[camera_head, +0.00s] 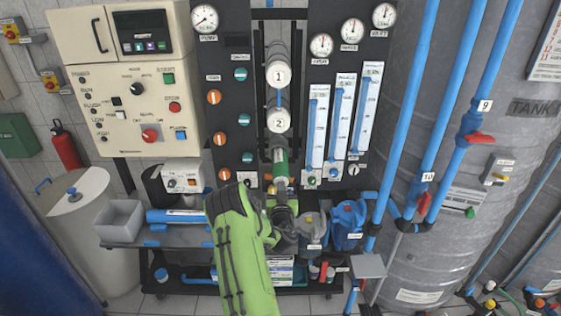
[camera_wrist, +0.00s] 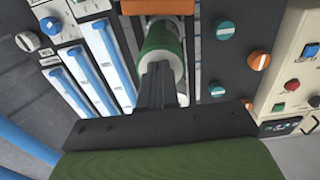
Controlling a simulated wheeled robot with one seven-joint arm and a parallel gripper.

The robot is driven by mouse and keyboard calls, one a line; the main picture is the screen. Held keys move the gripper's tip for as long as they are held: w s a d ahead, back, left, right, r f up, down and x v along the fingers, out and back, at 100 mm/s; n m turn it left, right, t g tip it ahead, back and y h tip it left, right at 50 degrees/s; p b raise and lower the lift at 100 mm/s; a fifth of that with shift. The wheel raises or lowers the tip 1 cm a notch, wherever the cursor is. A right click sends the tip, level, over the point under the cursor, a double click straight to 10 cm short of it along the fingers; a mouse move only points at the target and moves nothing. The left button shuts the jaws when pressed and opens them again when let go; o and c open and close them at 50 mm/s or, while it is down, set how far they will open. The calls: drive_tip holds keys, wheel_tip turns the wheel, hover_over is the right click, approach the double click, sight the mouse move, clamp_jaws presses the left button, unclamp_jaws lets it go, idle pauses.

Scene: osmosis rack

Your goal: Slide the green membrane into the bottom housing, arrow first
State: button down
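The green membrane (camera_head: 281,160) points away from me into the rack, below the two housing ends marked 1 (camera_head: 278,75) and 2 (camera_head: 279,121). Its near end is pale and faces my gripper (camera_head: 283,194). In the wrist view the membrane (camera_wrist: 160,38) lies straight ahead of my fingers (camera_wrist: 157,75). The fingers are close together and appear shut on the middle of its near end. The bottom housing's mouth is hidden behind the membrane, so I cannot tell how deep the far end is. No arrow is legible on the membrane.
Blue gauge columns (camera_head: 340,115) stand right of the housings, and a panel with orange and teal knobs (camera_head: 214,97) stands left. A bench (camera_head: 180,231) with a grey bin (camera_head: 120,220) and blue tube is at lower left.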

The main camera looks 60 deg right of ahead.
drive_tip(key=shift+p+x, duration=1.25)
drive_tip(key=shift+x, duration=2.15)
drive_tip(key=shift+b+x, duration=1.95)
drive_tip(key=shift+x, duration=0.65)
drive_tip(key=shift+s+a+p, duration=0.3)
drive_tip(key=shift+a, duration=0.15)
drive_tip(key=shift+v, duration=3.5)
drive_tip(key=shift+w, duration=0.1)
